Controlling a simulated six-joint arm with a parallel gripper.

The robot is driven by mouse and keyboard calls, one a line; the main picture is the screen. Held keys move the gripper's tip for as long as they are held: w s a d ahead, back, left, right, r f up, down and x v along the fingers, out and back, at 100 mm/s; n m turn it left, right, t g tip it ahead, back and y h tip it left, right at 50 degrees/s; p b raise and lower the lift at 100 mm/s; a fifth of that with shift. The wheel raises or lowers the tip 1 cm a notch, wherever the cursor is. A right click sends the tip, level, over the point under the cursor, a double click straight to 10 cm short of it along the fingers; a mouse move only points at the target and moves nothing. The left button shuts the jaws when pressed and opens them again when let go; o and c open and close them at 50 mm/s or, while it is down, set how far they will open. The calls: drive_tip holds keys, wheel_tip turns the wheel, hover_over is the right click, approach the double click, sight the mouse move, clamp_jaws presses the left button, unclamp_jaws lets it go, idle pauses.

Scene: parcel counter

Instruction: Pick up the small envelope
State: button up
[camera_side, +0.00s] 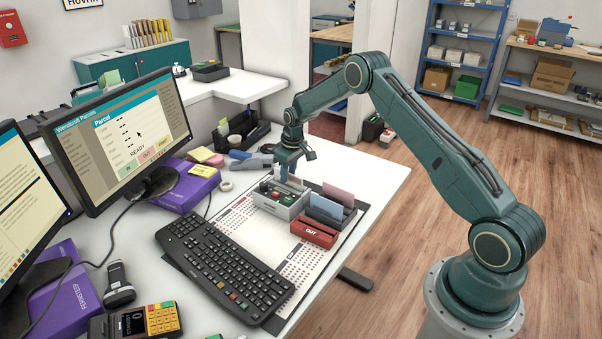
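My gripper (288,172) points down just above a grey box (280,206) with small coloured parts on its top. The fingertips are small here, and I cannot tell whether they are apart or closed on something. A pale flat piece shows just below them at the back of the grey box; I cannot tell if they touch it. To the right, a dark holder (333,221) has a pinkish envelope (339,194) and a blue envelope (325,207) standing in it. Which one is the small envelope is not clear. A red tray marked OUT (313,233) sits in front of the holder.
A black keyboard (225,265) lies on the mat left of the boxes. Monitors (125,135), a purple box (185,188), a tape roll (226,186) and a black organizer (247,133) stand further left and behind. The counter's right edge is close to the holder.

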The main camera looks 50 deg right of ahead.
drive_tip(key=shift+f, duration=0.35)
drive_tip(key=shift+w, duration=0.1)
clamp_jaws()
drive_tip(key=shift+r, duration=0.15)
wheel_tip(320, 180, up, 20)
idle(0.9)
drive_tip(key=shift+f, duration=0.2)
idle(0.4)
